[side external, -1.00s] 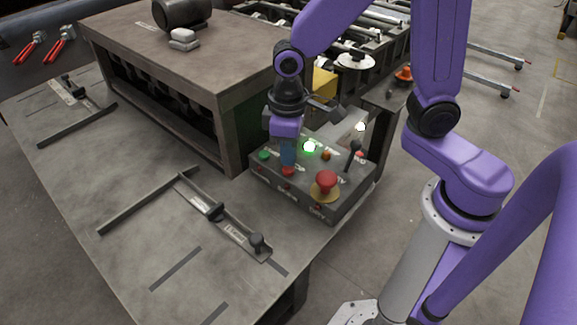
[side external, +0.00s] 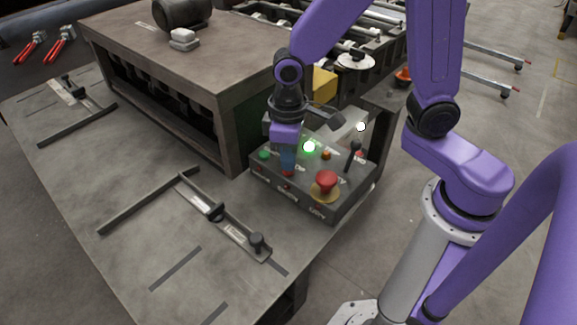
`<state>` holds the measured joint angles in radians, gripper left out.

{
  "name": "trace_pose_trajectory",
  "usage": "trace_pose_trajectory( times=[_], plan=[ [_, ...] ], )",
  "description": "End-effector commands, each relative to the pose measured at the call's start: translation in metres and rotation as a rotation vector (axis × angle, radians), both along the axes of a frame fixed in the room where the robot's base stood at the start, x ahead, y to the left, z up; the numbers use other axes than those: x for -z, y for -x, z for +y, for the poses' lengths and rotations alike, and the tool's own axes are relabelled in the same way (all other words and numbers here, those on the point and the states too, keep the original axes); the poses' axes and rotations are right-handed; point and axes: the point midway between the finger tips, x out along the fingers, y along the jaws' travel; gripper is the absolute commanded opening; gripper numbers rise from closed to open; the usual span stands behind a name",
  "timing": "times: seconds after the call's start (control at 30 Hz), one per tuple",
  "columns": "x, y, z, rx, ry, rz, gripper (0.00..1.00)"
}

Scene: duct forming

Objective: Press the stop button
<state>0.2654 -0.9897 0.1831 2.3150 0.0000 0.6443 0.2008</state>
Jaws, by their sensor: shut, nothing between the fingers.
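A dark control box (side external: 305,203) sits on the table's right end. Its top carries a small green button (side external: 264,155), a lit green lamp (side external: 309,147), an orange button (side external: 326,155), and a large red mushroom button (side external: 326,180) on a yellow collar. A small red button (side external: 287,173) shows just under my gripper (side external: 288,168). My gripper points down, shut and empty, with its tips at that small red button and partly covering it. I cannot tell whether they touch it. The button labels are too small to read.
A black lever (side external: 352,156) stands up from the box's right side, and a camera-like part juts from my wrist. A heavy dark bench (side external: 190,75) stands behind left. A metal stop bar (side external: 225,220) lies on the table (side external: 130,260) in front; the table's front is mostly clear.

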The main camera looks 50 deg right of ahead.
Motion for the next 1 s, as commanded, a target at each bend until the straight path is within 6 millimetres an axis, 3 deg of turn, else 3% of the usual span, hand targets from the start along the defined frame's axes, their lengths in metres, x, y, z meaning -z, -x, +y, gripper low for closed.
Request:
trace_pose_trajectory(
  times=[0.53, 1.0],
  plan=[
    [0.005, 0.0, 0.0, 0.0, -0.001, -0.002, 0.0],
    [-0.025, -0.001, 0.001, -0.001, -0.003, -0.003, 0.0]
  ],
)
